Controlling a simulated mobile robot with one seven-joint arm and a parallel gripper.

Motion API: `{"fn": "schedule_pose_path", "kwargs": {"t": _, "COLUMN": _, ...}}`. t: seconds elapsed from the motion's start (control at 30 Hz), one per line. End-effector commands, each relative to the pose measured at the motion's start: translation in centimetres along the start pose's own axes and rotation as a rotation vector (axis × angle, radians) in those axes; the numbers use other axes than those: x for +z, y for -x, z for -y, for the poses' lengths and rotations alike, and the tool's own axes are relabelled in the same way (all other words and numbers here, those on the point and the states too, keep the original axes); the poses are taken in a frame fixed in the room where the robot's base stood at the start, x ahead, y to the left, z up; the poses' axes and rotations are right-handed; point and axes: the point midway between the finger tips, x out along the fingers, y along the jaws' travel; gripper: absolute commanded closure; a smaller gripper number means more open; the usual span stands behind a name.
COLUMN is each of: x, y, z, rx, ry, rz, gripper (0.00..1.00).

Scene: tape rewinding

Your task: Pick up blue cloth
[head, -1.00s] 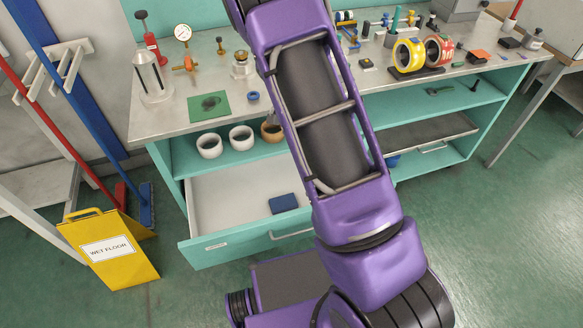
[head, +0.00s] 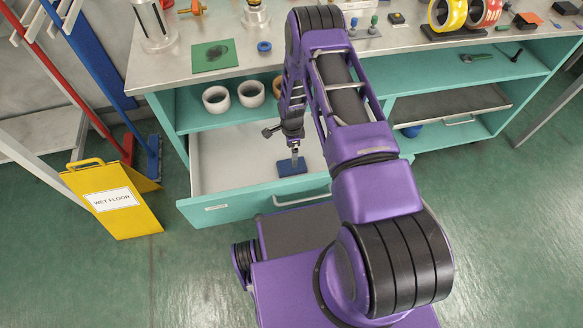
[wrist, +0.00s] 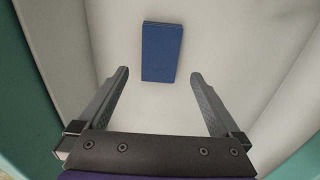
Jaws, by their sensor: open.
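The blue cloth (head: 291,167) is a small dark-blue folded rectangle lying flat in the open drawer (head: 235,166). In the wrist view the blue cloth (wrist: 162,52) lies on the pale drawer floor, ahead of the fingertips and roughly centred between them. My gripper (head: 295,158) points down over the drawer, and its fingers overlap the cloth in the head view. In the wrist view my gripper (wrist: 160,75) has its two fingers wide apart with nothing between them. The gap in height between fingertips and cloth is hard to judge.
The drawer's teal front (head: 255,205) and side walls surround the cloth. White cups (head: 216,98) stand on the shelf above. A yellow wet-floor sign (head: 113,200) stands at left.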

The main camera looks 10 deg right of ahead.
Motion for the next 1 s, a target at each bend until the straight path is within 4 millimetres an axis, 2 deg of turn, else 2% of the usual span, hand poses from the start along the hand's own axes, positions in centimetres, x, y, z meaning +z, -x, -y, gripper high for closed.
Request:
{"fn": "schedule_pose_path", "kwargs": {"t": 0.03, "x": 0.0, "y": -1.2, "z": -0.1, "rx": 0.001, "ry": -0.001, "rz": 0.000, "gripper": 0.00}}
{"fn": "schedule_pose_path", "kwargs": {"t": 0.1, "x": 0.0, "y": -2.1, "z": 0.0, "rx": 0.001, "ry": 0.000, "rz": 0.000, "gripper": 0.00}}
{"fn": "schedule_pose_path", "kwargs": {"t": 0.37, "x": 0.0, "y": -4.0, "z": 0.0, "rx": 0.001, "ry": 0.001, "rz": 0.000, "gripper": 0.00}}
{"fn": "schedule_pose_path", "kwargs": {"t": 0.63, "x": 0.0, "y": -8.1, "z": 0.0, "rx": 0.001, "ry": 0.001, "rz": 0.000, "gripper": 0.00}}
{"fn": "schedule_pose_path", "kwargs": {"t": 0.77, "x": 0.0, "y": -8.8, "z": 0.0, "rx": 0.001, "ry": 0.001, "rz": -0.001, "gripper": 0.00}}
{"fn": "schedule_pose_path", "kwargs": {"t": 0.97, "x": 0.0, "y": -8.8, "z": 0.0, "rx": 0.000, "ry": 0.001, "rz": -0.001, "gripper": 0.00}}
{"fn": "schedule_pose_path", "kwargs": {"t": 1.0, "x": 0.0, "y": -8.8, "z": 0.0, "rx": 0.000, "ry": 0.001, "rz": -0.001, "gripper": 0.04}}
